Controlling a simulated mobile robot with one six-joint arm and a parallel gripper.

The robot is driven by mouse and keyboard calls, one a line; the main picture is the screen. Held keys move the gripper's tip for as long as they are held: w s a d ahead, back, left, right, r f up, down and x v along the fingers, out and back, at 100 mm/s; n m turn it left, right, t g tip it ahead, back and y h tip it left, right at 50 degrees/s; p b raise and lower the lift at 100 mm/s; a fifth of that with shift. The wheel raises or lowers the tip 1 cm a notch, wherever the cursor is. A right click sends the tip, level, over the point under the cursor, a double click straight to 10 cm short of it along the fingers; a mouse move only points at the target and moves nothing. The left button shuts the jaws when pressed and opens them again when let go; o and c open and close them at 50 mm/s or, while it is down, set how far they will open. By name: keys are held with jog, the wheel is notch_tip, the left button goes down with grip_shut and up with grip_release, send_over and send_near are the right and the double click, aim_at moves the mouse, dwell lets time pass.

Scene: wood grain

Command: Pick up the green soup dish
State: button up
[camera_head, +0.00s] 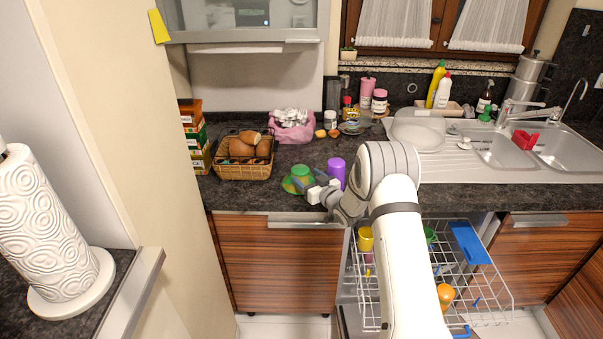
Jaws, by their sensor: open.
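The green soup dish (290,187) is on the dark countertop, left of the purple cup. A small green cup-like shape (300,171) shows with it; I cannot tell whether this is part of the dish. My gripper (309,181) is open at the right side of the dish, and its fingers cover part of it. I cannot tell whether the fingers touch the dish or stand around its rim.
A purple cup (336,172) stands close beside my gripper. A wicker basket (243,170) with brown items is to the left. A pink bag (291,132) sits behind. An open dishwasher rack (497,290) holding dishes is below the counter, with the sink (495,150) at right.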

jog(key=shift+p+x, duration=0.3)
jog(key=shift+x, duration=1.2)
jog(key=shift+d, duration=0.1)
jog(key=c, duration=0.9)
